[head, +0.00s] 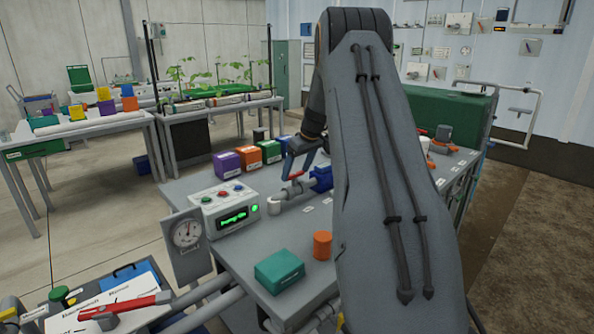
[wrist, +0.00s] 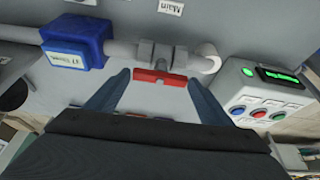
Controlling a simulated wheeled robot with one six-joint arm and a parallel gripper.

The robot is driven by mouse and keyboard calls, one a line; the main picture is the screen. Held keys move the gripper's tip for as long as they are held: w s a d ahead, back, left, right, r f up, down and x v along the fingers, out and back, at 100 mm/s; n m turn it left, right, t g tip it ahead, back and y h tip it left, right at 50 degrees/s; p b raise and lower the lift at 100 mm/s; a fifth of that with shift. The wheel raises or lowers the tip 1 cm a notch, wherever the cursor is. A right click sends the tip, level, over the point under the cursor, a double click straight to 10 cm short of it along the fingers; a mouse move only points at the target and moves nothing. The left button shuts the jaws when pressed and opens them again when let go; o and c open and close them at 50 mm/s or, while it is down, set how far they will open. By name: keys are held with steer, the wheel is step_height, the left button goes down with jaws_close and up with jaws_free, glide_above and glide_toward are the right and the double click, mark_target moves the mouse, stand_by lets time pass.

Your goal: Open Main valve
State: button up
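The Main valve is a grey fitting (wrist: 155,53) on a light grey pipe, with a red handle (wrist: 160,78). A "Main" label (wrist: 171,7) lies beside the pipe at the top of the wrist view. The red handle looks roughly parallel to the pipe there. It also shows in the head view (head: 296,176), left of my arm. My gripper (wrist: 158,75) is open, with one blue finger on each side of the handle. I see gaps between the fingers and the handle's ends. In the head view my gripper (head: 300,158) is just above the handle, partly hidden by my arm.
A blue box (wrist: 75,42) sits on the pipe to the left in the wrist view. A control box with coloured buttons (head: 226,208) stands close to the valve. A green box (head: 279,271) and an orange cylinder (head: 322,245) stand on the near bench.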

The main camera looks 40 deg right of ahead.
steer(key=shift+o, duration=1.3)
steer(key=b+v, duration=0.1)
steer(key=v, duration=0.6)
steer(key=shift+s+r, duration=0.2)
steer(key=shift+r, duration=0.15)
steer(key=s+a+f+g, duration=0.1)
steer(key=s+a, duration=0.3)
steer(key=a, duration=0.4)
steer(key=s+a+f+m+g, duration=0.1)
steer(key=s+a+f, duration=0.15)
steer(key=a, duration=0.45)
steer(key=s+a+f, duration=0.1)
steer(key=s+a, duration=0.4)
steer(key=a, duration=0.3)
steer(key=s+a+f, duration=0.2)
steer(key=s+a, duration=0.2)
steer(key=s, duration=0.3)
steer(key=s+a+f+g, duration=0.1)
steer(key=s+a, duration=0.4)
steer(key=s, duration=0.3)
steer(key=s+a+f+m+g, duration=0.1)
steer(key=s+a+f, duration=0.1)
steer(key=s+a, duration=0.3)
steer(key=s, duration=0.3)
steer(key=shift+s+f+h, duration=0.2)
steer(key=shift+f+h, duration=0.1)
steer(key=shift+h, duration=0.1)
steer(key=shift+a, duration=0.1)
